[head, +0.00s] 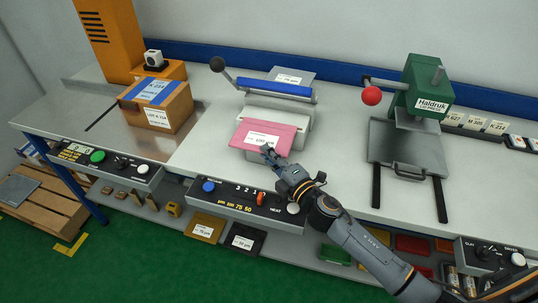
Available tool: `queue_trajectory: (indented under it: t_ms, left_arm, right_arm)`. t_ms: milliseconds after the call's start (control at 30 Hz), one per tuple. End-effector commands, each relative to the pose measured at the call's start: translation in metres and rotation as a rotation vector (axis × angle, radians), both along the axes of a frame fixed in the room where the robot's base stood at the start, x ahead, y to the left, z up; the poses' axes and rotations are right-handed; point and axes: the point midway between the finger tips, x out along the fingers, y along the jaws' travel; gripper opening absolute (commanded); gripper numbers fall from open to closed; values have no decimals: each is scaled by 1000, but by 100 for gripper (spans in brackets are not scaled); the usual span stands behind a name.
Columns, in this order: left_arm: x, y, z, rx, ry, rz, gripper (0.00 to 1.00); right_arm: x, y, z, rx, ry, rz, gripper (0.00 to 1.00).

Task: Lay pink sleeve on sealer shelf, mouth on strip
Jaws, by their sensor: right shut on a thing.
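The pink sleeve (279,138), with a white label, lies flat over the front of the sealer (299,116) at the middle of the bench. Its far edge lies close to the sealing strip area; I cannot tell whether its mouth is on the strip. The sealer's blue bar (275,87) is raised behind it, with a black-knobbed lever at its left. My left gripper is not in view.
A cardboard box (174,115) stands on the left metal surface. A green Haldruk press (420,88) with a red-knobbed lever (371,96) stands right. Control panels line the front edge.

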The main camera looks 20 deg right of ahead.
Motion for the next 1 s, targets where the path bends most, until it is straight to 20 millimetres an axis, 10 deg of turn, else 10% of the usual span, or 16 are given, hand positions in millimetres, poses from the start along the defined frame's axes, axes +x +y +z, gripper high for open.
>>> queue_trajectory:
  t_ms: [167, 567, 1000]
  left_arm:
    - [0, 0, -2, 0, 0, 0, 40]
    - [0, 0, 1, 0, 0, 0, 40]
    - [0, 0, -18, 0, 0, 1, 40]
  right_arm:
    - [0, 0, -2, 0, 0, 0, 33]
    - [-2, 0, 1, 0, 1, 0, 34]
    - [-78, -24, -4, 1, 3, 0, 34]
